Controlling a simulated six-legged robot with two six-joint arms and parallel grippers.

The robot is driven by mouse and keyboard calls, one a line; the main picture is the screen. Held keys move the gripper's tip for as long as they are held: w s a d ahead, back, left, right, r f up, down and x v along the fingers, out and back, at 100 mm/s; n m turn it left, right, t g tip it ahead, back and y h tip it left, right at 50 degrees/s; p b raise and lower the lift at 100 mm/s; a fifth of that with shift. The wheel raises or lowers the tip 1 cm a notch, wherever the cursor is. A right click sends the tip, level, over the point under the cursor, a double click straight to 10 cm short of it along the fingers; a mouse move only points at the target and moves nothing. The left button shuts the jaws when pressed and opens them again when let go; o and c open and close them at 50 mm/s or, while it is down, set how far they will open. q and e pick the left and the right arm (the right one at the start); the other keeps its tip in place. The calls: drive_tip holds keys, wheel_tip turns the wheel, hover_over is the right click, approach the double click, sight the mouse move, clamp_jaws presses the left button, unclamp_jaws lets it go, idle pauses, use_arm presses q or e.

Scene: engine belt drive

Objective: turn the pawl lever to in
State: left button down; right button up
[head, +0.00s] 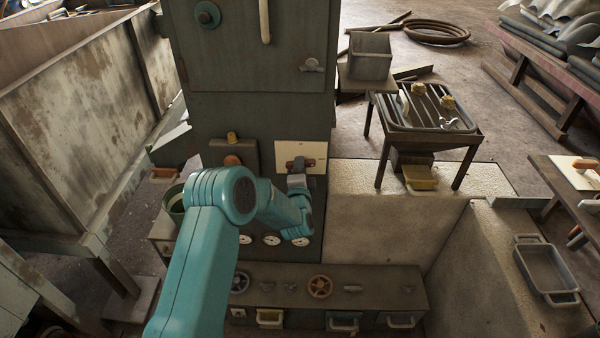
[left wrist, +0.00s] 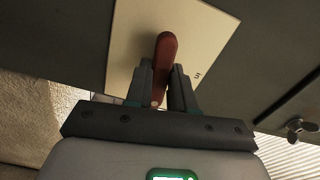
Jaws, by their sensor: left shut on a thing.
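The pawl lever (head: 307,163) has a red-brown handle and lies about level across a cream plate (head: 288,148) on the front of the dark green cabinet. In the left wrist view the lever (left wrist: 166,48) stands out between the fingers in front of the cream plate (left wrist: 135,42). My left gripper (head: 297,178) is at the plate, and its fingers (left wrist: 167,82) are closed on both sides of the lever. The lever's pivot is hidden behind the gripper. My right gripper is not in view.
A wing-shaped knob (head: 312,65) is on the cabinet above the plate. An orange button (head: 232,160) is left of it. Round gauges (head: 271,240) are below my wrist. A low bench with a handwheel (head: 319,286) stands in front. A slatted table (head: 424,110) is to the right.

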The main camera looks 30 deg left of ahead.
use_arm(q)
drive_tip(key=shift+r+n+b, duration=0.15)
drive_tip(key=shift+n+b, duration=3.85)
drive_tip(key=shift+b, duration=0.4)
drive_tip(key=shift+r+n+b, duration=0.1)
drive_tip(key=shift+n+b, duration=3.9)
drive_tip(key=shift+b, duration=0.4)
drive_tip(key=c, duration=1)
unclamp_jaws()
drive_tip(key=shift+w, duration=0.1)
drive_tip(key=shift+f, duration=0.15)
drive_tip(key=v, duration=1.6)
drive_tip(key=shift+s, duration=0.25)
